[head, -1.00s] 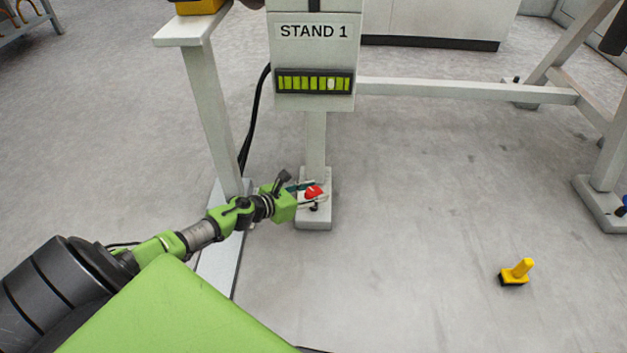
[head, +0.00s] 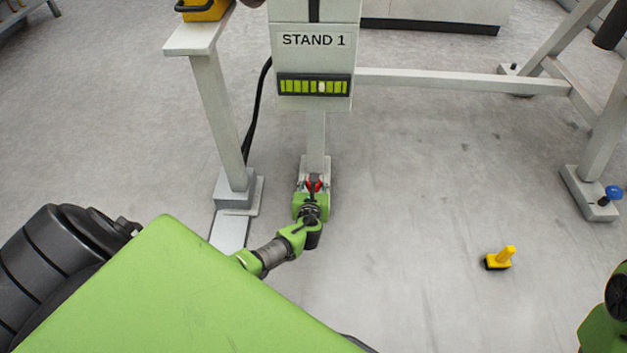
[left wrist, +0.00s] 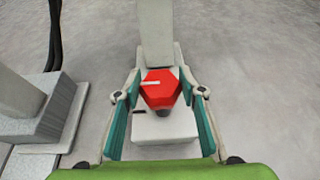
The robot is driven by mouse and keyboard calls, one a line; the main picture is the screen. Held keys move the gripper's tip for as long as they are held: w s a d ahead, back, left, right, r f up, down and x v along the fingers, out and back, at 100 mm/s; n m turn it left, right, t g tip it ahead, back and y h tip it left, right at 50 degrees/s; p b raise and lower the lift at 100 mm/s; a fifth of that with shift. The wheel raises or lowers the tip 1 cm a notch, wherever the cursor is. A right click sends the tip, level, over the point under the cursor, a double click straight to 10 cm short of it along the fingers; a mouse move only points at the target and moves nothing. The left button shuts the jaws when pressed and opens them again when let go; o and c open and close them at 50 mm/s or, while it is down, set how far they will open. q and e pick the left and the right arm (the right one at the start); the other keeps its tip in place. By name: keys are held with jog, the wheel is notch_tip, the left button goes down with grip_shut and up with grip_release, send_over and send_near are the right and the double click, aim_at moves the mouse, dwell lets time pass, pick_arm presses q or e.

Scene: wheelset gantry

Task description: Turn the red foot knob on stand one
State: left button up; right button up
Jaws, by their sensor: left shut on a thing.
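The red foot knob (head: 314,183) sits low on the foot of stand one, under the STAND 1 sign (head: 314,40). In the left wrist view the knob (left wrist: 161,88) is a red faceted piece with a white line pointing left. My left gripper (head: 313,187) reaches it from the front, low over the foot. Its teal-padded fingers (left wrist: 160,103) are shut on the knob, one on each side. The stand's indicator (head: 315,86) is a row of green segments with one white segment right of the middle. My right gripper is out of view.
A grey post with a foot block (head: 238,188) stands close left of stand one, with a black cable behind. A yellow-handled item (head: 500,258) lies on the floor at right. A blue knob (head: 613,192) is on another foot. Floor between is clear.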

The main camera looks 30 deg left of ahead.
pick_arm(q)
jog(key=shift+n+g, duration=0.3)
dwell(0.4)
jog(key=o, duration=1.1)
jog(key=v, duration=1.2)
jog(key=shift+d+f, duration=0.2)
jog(key=shift+f, duration=0.05)
jog(key=shift+d, duration=0.1)
